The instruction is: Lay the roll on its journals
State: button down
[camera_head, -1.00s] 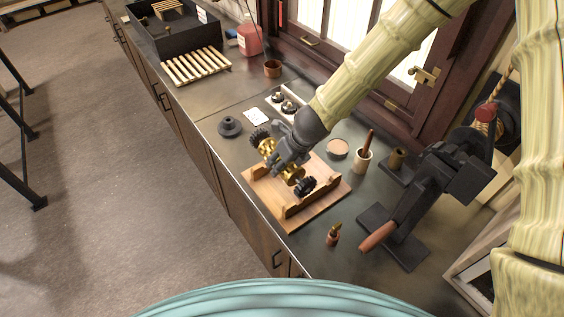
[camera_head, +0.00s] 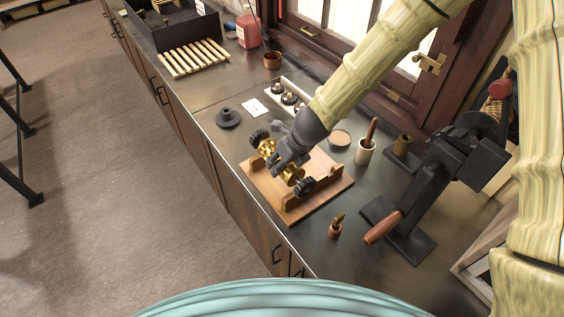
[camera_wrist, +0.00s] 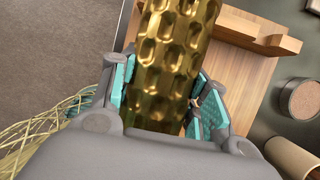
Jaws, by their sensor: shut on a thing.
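The roll is a brass cylinder (camera_head: 267,147) with a dimpled surface and dark toothed wheels (camera_head: 304,186) at its ends. My gripper (camera_head: 281,163) is shut around its middle, hiding part of the brass. In the wrist view my gripper (camera_wrist: 165,105) has teal pads on both sides of the dimpled roll (camera_wrist: 170,60). The wooden stand (camera_head: 293,215), a board with upright supports (camera_head: 328,180), lies beneath the roll. It also shows in the wrist view (camera_wrist: 240,75). The roll slants over the board; I cannot tell whether its journals touch the supports.
A small dark bottle (camera_head: 335,230) stands near the stand's front right. A cranked machine (camera_head: 455,150) with a wooden handle stands to the right. A cup with a brush (camera_head: 365,150) and a round tin (camera_head: 340,138) lie behind. A dark flanged piece (camera_head: 228,118) sits to the left.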

jog(key=shift+f+b, duration=1.7)
jog(key=shift+f, duration=0.6)
jog(key=c, duration=0.8)
grip_release()
jog(key=shift+o, duration=0.6)
jog(key=shift+f, duration=0.1)
jog(key=shift+v, duration=6.1)
